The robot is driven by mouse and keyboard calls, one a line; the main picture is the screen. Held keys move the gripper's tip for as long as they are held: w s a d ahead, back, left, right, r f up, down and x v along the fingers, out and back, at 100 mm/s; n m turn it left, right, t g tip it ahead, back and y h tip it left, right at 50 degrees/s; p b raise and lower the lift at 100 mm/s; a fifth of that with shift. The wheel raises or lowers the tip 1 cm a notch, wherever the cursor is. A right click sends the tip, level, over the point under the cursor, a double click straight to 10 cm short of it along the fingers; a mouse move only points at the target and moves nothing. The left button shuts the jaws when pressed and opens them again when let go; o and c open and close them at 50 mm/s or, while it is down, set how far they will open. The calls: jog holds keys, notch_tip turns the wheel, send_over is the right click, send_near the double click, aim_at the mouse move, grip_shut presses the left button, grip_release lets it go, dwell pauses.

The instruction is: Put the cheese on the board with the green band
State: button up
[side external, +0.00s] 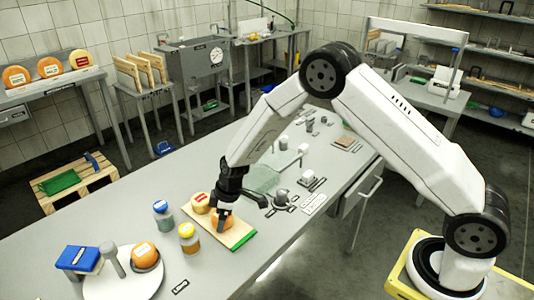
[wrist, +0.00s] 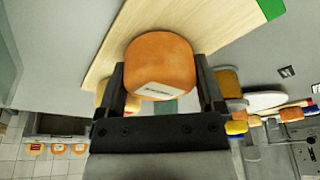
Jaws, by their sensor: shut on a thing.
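An orange cheese (side external: 221,223) with a white label is between the two dark fingers of my gripper (side external: 224,208). In the wrist view the fingers close on both sides of this cheese (wrist: 160,58). It is over the wooden board (side external: 222,238) with the green band (side external: 243,240); I cannot tell whether it touches the wood. The band also shows in the wrist view (wrist: 271,8), apart from the cheese. A pale yellow cheese (side external: 200,202) with a red label is right beside the held one, at the board's far end.
A blue-lidded jar (side external: 162,213) and a yellow-lidded jar (side external: 188,238) stand left of the board. Further left, a white round plate (side external: 120,285) bears another orange cheese (side external: 145,256). Small dark and metal items (side external: 281,196) lie right of the board.

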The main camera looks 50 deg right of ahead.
jog(key=o, duration=1)
jog(key=shift+o, duration=0.2)
jog(key=shift+r, duration=0.1)
jog(key=v, duration=1.2)
jog(key=s+d+r+m+h, duration=0.1)
jog(key=s+d+m, duration=0.2)
jog(key=s, duration=0.7)
jog(key=s+d+r+m+h, duration=0.1)
jog(key=s+d+m, duration=0.2)
jog(key=s+m, duration=0.3)
jog(key=s, duration=0.4)
jog(key=shift+s+d+r, duration=0.25)
jog(key=shift+s+d, duration=0.05)
jog(key=shift+d, duration=0.05)
